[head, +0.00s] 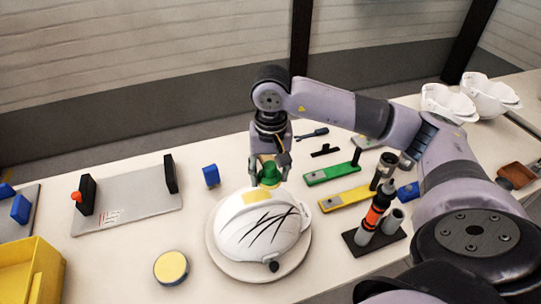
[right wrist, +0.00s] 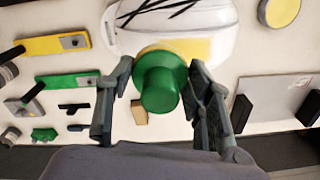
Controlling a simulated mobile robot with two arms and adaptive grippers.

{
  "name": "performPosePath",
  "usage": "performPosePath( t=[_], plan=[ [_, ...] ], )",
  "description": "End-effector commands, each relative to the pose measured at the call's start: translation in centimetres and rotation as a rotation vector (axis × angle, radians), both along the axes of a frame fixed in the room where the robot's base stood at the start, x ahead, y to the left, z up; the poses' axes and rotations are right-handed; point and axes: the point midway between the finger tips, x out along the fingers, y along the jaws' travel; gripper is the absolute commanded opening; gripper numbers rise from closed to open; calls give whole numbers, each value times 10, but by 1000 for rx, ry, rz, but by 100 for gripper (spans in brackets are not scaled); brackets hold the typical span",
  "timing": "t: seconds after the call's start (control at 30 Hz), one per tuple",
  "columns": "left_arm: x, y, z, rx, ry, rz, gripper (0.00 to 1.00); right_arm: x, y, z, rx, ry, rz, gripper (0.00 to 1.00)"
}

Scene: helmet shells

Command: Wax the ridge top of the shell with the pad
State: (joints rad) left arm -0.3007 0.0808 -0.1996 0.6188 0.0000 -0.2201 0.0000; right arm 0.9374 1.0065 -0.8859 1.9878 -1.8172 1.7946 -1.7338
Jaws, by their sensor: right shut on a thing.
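The white helmet shell (head: 250,235) with dark curved stripes rests on a round pale base (head: 222,262). A pale yellow patch (head: 256,197) lies on its back part; the patch also shows in the right wrist view (right wrist: 200,48). My right gripper (head: 269,176) points down behind this patch, shut on the green knob of the pad (right wrist: 160,88). The pad is at the shell's back edge, beside the patch; its underside is hidden, and I cannot tell if it touches the shell. The shell also shows in the right wrist view (right wrist: 140,30). My left gripper is out of view.
A round yellow-topped tin (head: 171,267) stands left of the shell. A grey plate with black uprights (head: 130,208) and a yellow bin (head: 35,270) lie farther left. Green (head: 325,175) and yellow (head: 345,199) bars and a bottle rack (head: 365,243) are to the right.

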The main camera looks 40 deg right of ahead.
Motion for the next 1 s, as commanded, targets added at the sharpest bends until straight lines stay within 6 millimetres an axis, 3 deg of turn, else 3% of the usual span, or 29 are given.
performPosePath(
  t=[0.4,1.0],
  plan=[
    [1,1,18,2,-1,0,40,-4,2,36,0,-1,-13,21],
    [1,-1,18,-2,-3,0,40,-4,2,36,0,-1,-14,21]
  ],
)
